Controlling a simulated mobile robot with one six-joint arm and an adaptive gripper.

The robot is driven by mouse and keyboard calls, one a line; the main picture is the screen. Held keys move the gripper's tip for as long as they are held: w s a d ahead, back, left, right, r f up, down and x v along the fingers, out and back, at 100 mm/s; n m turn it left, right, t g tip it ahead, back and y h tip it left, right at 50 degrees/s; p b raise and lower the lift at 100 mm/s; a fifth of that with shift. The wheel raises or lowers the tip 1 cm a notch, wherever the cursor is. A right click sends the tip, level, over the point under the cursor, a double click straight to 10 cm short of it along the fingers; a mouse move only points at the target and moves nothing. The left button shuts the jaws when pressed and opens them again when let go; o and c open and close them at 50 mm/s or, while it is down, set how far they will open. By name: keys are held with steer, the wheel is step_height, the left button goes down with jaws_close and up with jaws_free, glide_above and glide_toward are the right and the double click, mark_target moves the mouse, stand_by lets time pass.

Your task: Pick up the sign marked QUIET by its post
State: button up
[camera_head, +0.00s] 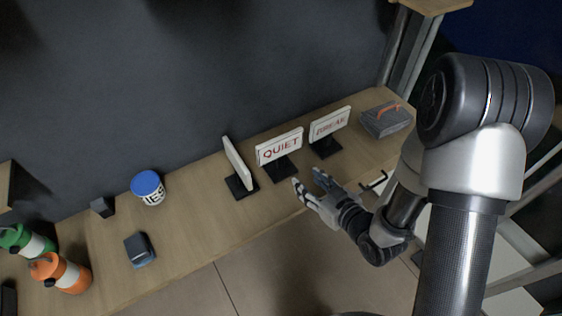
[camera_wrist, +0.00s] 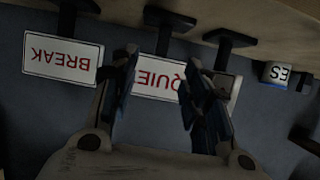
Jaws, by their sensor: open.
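The QUIET sign (camera_head: 279,147) is a white board with red letters on a short black post and black base, upright on the wooden shelf, in the middle of a row of three signs. In the wrist view it appears upside down (camera_wrist: 158,78), partly hidden by my fingers, with its dark post (camera_wrist: 163,41) above the board. My gripper (camera_head: 307,179) is open and empty, in front of the QUIET sign near the shelf's front edge. In the wrist view my gripper's fingers (camera_wrist: 160,72) frame the board. I see no contact with the post.
The BREAK sign (camera_head: 329,125) stands close on the right. Another white sign (camera_head: 237,163), turned edge-on, stands close on the left. A grey box with an orange handle (camera_head: 386,119) is farther right. A blue-lidded tub (camera_head: 149,188) is left; bare shelf (camera_head: 190,205) lies between.

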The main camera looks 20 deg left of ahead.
steer(key=shift+w+a+f+b, duration=0.4)
steer(key=shift+a+f+b, duration=0.2)
steer(key=shift+b, duration=2.85)
steer(key=b, duration=0.3)
glide_toward(282, 163)
steer(key=x, duration=0.4)
steer(key=shift+w+d+f, duration=0.1)
steer(key=shift+w+f, duration=0.05)
steer(key=shift+w, duration=0.1)
steer(key=b+x, duration=0.1)
steer(key=x, duration=0.3)
steer(key=shift+s+a+f+b, duration=0.1)
steer(key=shift+s+a+b, duration=0.05)
steer(key=shift+a+b, duration=0.25)
steer(key=shift+w+a+f, duration=0.1)
steer(key=shift+w+a, duration=0.05)
steer(key=shift+w, duration=0.1)
jaws_close()
